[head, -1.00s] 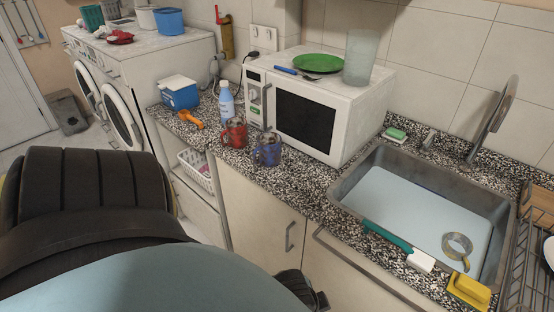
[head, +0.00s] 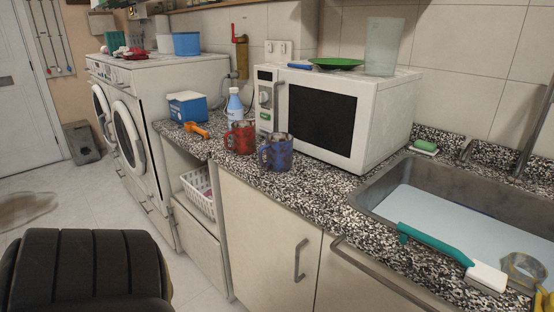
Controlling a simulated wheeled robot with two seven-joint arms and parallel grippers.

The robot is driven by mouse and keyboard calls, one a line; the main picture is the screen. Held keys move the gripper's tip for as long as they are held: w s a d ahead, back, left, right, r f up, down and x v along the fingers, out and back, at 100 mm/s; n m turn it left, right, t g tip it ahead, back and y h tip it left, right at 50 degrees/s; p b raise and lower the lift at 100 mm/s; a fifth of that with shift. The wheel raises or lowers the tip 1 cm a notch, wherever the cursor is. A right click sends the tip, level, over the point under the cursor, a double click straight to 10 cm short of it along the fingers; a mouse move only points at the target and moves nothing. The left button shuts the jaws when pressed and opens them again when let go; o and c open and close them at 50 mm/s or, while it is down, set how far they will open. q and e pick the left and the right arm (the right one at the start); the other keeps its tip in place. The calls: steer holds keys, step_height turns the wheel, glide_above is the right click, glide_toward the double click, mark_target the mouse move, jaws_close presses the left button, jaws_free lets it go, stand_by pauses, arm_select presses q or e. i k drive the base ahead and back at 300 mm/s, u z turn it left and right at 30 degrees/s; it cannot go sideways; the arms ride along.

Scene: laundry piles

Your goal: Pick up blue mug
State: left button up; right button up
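The blue mug (head: 277,153) stands upright on the speckled granite counter (head: 306,188), near its front edge and in front of the microwave. Its handle points left. A red mug (head: 240,138) stands just to its left and a little behind, close to the blue mug's handle. Neither of my grippers shows in the head view.
A white microwave (head: 345,118) stands behind the mugs. A blue-and-white bottle (head: 235,104), an orange tool (head: 196,130) and a blue box (head: 188,106) are to the left. The sink (head: 460,185) is to the right, with a teal-handled brush (head: 440,247) at its front edge.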

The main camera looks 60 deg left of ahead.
mark_target(279, 145)
steer(key=u, duration=1.85)
